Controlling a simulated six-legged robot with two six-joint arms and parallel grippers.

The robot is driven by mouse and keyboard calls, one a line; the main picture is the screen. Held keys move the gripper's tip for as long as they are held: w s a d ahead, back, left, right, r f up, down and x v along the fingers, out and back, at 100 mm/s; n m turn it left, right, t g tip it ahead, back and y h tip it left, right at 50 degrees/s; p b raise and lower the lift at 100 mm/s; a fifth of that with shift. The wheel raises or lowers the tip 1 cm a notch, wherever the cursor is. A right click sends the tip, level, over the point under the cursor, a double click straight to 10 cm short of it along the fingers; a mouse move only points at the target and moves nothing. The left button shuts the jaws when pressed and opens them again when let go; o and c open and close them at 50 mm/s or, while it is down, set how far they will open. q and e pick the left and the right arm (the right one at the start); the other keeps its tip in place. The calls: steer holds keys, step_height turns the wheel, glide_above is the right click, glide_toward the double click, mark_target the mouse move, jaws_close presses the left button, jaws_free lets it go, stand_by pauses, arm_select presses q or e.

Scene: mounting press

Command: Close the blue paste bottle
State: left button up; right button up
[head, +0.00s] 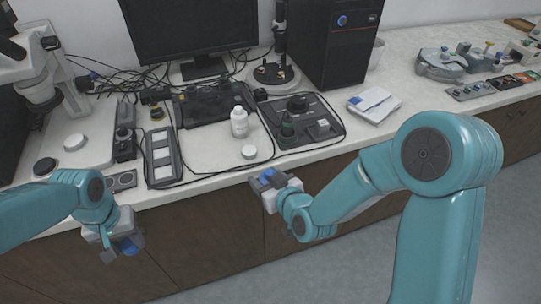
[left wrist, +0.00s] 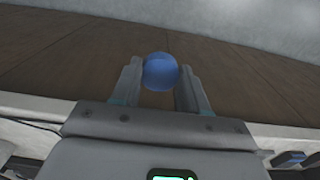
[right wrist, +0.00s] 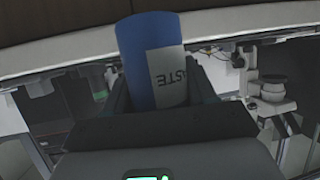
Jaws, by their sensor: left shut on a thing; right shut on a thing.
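The blue paste bottle (right wrist: 140,60) is in my right gripper (right wrist: 160,90), with its blue body and part of a white label reading "STE" showing in the right wrist view. Its top is not clear to see. In the head view my right gripper (head: 270,180) holds it in front of the counter's front edge. My left gripper (left wrist: 160,78) is shut on a round blue cap (left wrist: 160,71), its fingers on either side of it. In the head view my left gripper (head: 125,246) is lower and further left, in front of the cabinets. Cap and bottle are well apart.
A white bottle (head: 239,124) and a white round lid (head: 249,152) stand on the counter near its front edge. A black-panelled device (head: 325,108), a microscope (head: 40,75) and a monitor (head: 190,25) are behind. The space between my grippers is clear.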

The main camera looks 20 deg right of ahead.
steer(key=s+a+f+n+g+y, duration=0.1)
steer(key=s+a+f+n+y, duration=0.1)
steer(key=a, duration=0.3)
steer(key=s+a+f+n+g+y, duration=0.2)
steer(key=s+a+f+n+y, duration=0.1)
steer(key=a, duration=0.3)
steer(key=shift+s+a+f+n+y, duration=0.15)
steer(key=shift+f+n+y, duration=0.4)
steer(key=shift+y, duration=0.15)
